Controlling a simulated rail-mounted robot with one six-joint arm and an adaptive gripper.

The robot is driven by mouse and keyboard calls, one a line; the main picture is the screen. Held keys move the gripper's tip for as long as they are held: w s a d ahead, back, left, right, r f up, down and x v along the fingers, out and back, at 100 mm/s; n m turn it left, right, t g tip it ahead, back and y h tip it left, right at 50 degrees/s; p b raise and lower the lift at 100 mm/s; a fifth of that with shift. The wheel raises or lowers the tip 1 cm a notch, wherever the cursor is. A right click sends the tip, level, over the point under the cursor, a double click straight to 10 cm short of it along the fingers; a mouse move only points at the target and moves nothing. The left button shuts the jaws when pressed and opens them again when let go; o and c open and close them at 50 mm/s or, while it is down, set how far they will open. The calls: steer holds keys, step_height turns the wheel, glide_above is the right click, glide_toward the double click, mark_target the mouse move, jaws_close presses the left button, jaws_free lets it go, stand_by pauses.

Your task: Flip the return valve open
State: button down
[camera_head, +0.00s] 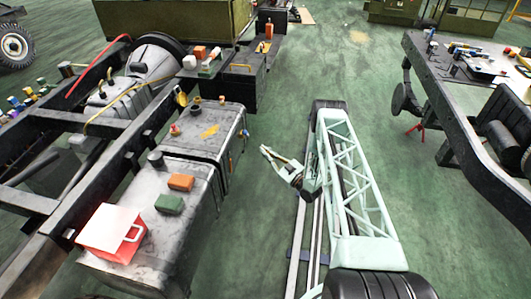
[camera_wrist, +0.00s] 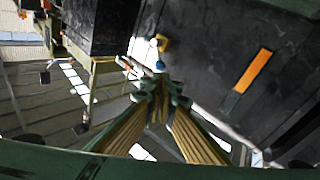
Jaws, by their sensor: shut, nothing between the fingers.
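My gripper (camera_head: 265,151) is shut and empty. It hangs over the green floor, to the right of the black tank (camera_head: 206,130) on the left chassis frame and apart from it. In the wrist view, my gripper's fingertips (camera_wrist: 160,82) are together, with a small yellow fitting (camera_wrist: 163,44) and a blue piece (camera_wrist: 159,66) just beyond them in the picture.
A red box (camera_head: 104,232), a green block (camera_head: 169,204) and an orange block (camera_head: 181,182) lie on the near tank. A second chassis frame (camera_head: 430,75) with tools stands at right. The green floor (camera_head: 290,75) between the frames is open beyond my arm.

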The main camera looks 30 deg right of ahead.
mark_target(245, 133)
steer(key=b+x, duration=0.3)
steer(key=x, duration=0.8)
steer(key=shift+w, duration=0.3)
steer(key=shift+a+r, duration=0.1)
steer(key=shift+a, duration=0.05)
steer(key=shift+r+m+p, duration=0.2)
steer(key=shift+m+p, duration=0.1)
steer(key=shift+p, duration=0.05)
steer(key=shift+w+d+r+m+g+h+p, duration=0.1)
steer(key=shift+m+g+h+p, duration=0.05)
steer(key=shift+m+g+p, duration=0.35)
steer(key=shift+w+d+r+m+g+h+p, duration=0.1)
steer(key=shift+r+m+g+h+p, duration=0.15)
steer(key=shift+m, duration=0.35)
